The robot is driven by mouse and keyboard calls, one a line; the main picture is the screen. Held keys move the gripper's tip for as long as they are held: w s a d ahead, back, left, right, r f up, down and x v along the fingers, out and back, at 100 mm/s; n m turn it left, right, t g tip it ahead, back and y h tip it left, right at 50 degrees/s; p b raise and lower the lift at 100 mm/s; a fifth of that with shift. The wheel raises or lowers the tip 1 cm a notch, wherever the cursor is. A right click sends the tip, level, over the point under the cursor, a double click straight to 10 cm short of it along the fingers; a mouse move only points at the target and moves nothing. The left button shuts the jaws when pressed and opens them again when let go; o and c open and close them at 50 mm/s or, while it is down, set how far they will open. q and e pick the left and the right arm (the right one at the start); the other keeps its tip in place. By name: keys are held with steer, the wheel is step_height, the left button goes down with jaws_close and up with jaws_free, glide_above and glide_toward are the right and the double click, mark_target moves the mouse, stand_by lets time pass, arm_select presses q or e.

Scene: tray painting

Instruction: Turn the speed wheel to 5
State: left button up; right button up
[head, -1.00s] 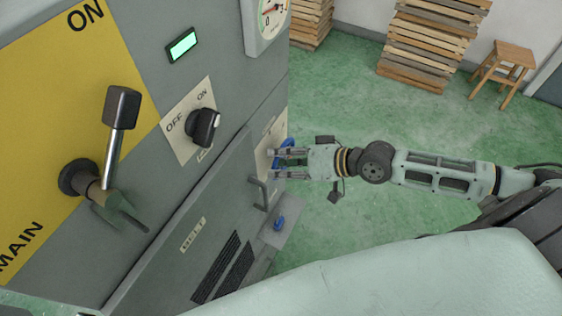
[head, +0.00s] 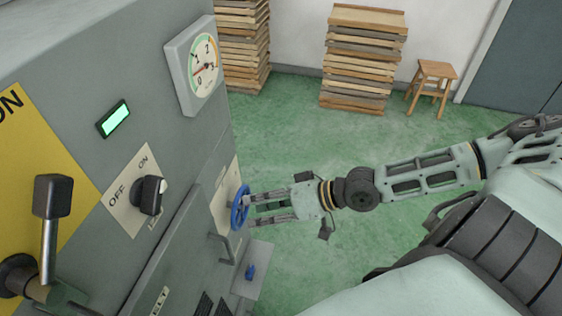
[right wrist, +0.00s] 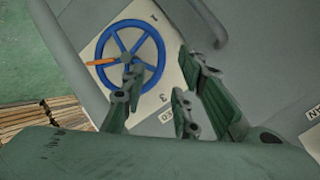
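The blue speed wheel (head: 238,213) is on a pale plate on the machine's side face. The right wrist view shows the wheel (right wrist: 127,56) from the front, with spokes and an orange pointer or handle (right wrist: 101,62) towards the left. A 1 shows at the plate's upper right and a 3 at its lower right; I cannot see a 5. My right gripper (head: 252,208) has its fingers apart, at the wheel's right side in the head view. In the right wrist view one fingertip of this gripper (right wrist: 160,85) overlaps the wheel; contact is unclear. My left gripper is out of view.
A handle (head: 222,248) and a small blue part on a ledge (head: 249,271) are below the wheel. An OFF/ON knob (head: 149,194), a lever (head: 52,215) and a gauge (head: 204,66) are on the machine. Wood stacks (head: 362,60) and a stool (head: 432,85) stand behind open green floor.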

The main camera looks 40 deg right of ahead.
steer(key=v, duration=0.5)
steer(key=shift+s+d+r, duration=0.1)
steer(key=shift+d, duration=0.1)
stand_by(0.4)
steer(key=w+d+f+n+t+h+b, duration=0.15)
steer(key=w+d+f, duration=0.3)
steer(key=f, duration=0.85)
steer(key=w+d+f+n+h+b, duration=0.1)
steer(key=w+d+f+h+b, duration=0.3)
steer(key=f, duration=0.8)
steer(key=s+d+f+h, duration=0.1)
steer(key=s+d+f, duration=0.2)
steer(key=f, duration=0.8)
steer(key=s+a+f+g+h+b, duration=0.1)
steer(key=s+a+f+g, duration=0.2)
steer(key=s+f, duration=0.85)
steer(key=s+a+f+g+h+b, duration=0.1)
steer(key=s+a+f+g, duration=0.25)
steer(key=s+f, duration=0.75)
steer(key=s+a+f+g, duration=0.1)
steer(key=s+a, duration=0.2)
steer(key=s, duration=0.3)
steer(key=s+a+f+g, duration=0.1)
steer(key=s+a+f, duration=0.1)
steer(key=s+a, duration=0.2)
steer(key=s, duration=0.3)
steer(key=shift+s+a+f+g, duration=0.2)
steer(key=shift+a+f+g, duration=0.05)
steer(key=shift+g, duration=0.05)
